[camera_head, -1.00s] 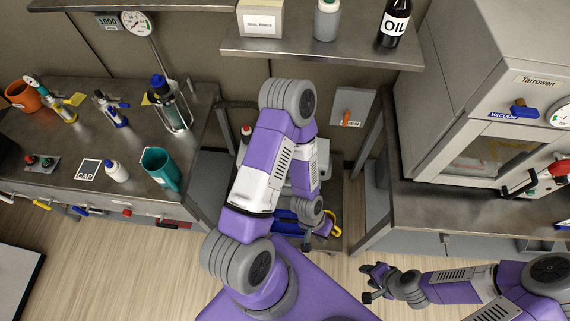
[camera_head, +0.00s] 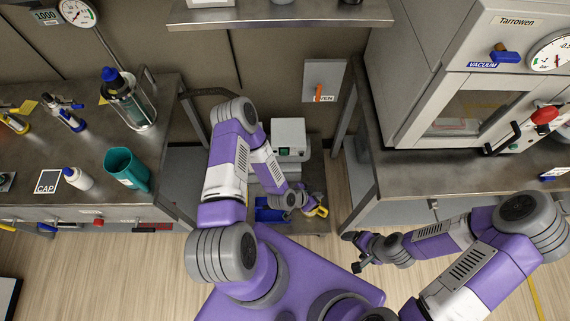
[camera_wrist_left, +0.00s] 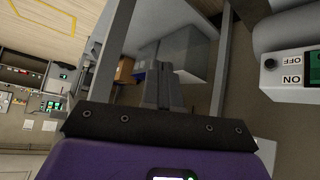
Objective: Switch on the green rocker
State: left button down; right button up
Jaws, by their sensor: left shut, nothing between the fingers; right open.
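The green rocker (camera_head: 284,151) is a small green spot on the front of a pale box (camera_head: 289,134) low between the benches. In the left wrist view the green rocker (camera_wrist_left: 312,60) is cut by the right edge, beside OFF and ON labels. Whether it is on or off cannot be told. My left gripper (camera_head: 312,209) is below the box in the head view, apart from the rocker; its fingers (camera_wrist_left: 163,82) are shut and empty. My right gripper (camera_head: 354,252) is open and empty, lower right, over the floor.
A blue item (camera_head: 268,212) lies on the low shelf near my left gripper. The left bench (camera_head: 90,140) holds a teal cup (camera_head: 126,169) and bottles. The right bench (camera_head: 420,178) carries the vacuum oven (camera_head: 465,85). An orange-handled wall box (camera_head: 323,80) hangs behind.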

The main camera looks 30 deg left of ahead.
pick_arm(q)
jog(key=w+a+f+m+t+y+b, duration=0.4)
jog(key=w+a+f+m+t+b, duration=0.15)
jog(key=f+t, duration=0.3)
jog(key=s+a+f+t+y+b, duration=0.1)
jog(key=s+a+f+y+b, duration=0.2)
jog(key=y, duration=0.8)
jog(key=s+a+b, duration=0.2)
jog(key=s+a, duration=0.1)
jog(key=a, duration=0.1)
jog(key=shift+m+t+y, duration=0.3)
jog(key=shift+m+t, duration=0.05)
pick_arm(e)
notch_tip(320, 180, down, 12)
jog(key=shift+r, duration=0.15)
jog(key=shift+r, duration=0.1)
